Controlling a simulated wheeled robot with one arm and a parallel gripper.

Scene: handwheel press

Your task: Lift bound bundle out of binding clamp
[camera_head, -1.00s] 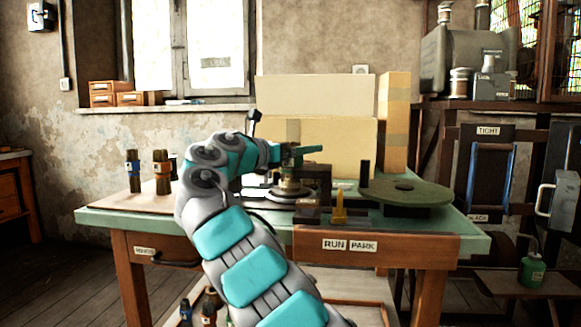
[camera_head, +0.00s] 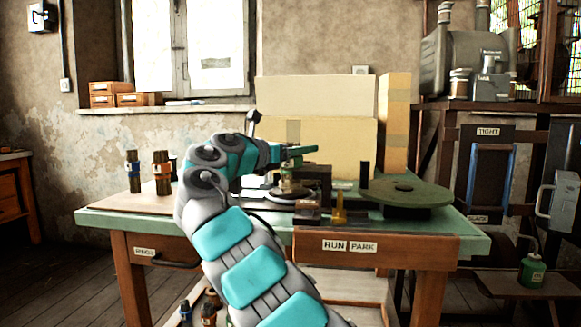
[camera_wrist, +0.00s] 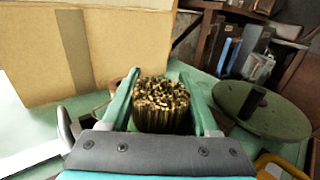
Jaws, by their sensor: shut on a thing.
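My gripper (camera_wrist: 160,105) is shut on a bundle (camera_wrist: 161,103) of many thin brass-coloured rods, seen end-on between its two green fingers in the wrist view. In the head view my gripper (camera_head: 297,156) is over the press area of the green-topped table, with the bundle (camera_head: 291,178) below its fingers. A round metal base (camera_head: 290,197) lies under the bundle, and a dark block-like fixture (camera_head: 318,178) stands just to its right. I cannot tell which part is the binding clamp, or whether the bundle is clear of it.
A green round wheel (camera_head: 402,190) lies to the right on the table (camera_head: 462,237), with a yellow upright piece (camera_head: 339,208) nearer. Two dark banded bundles (camera_head: 161,172) stand at the left. A cardboard panel (camera_head: 330,145) stands behind.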

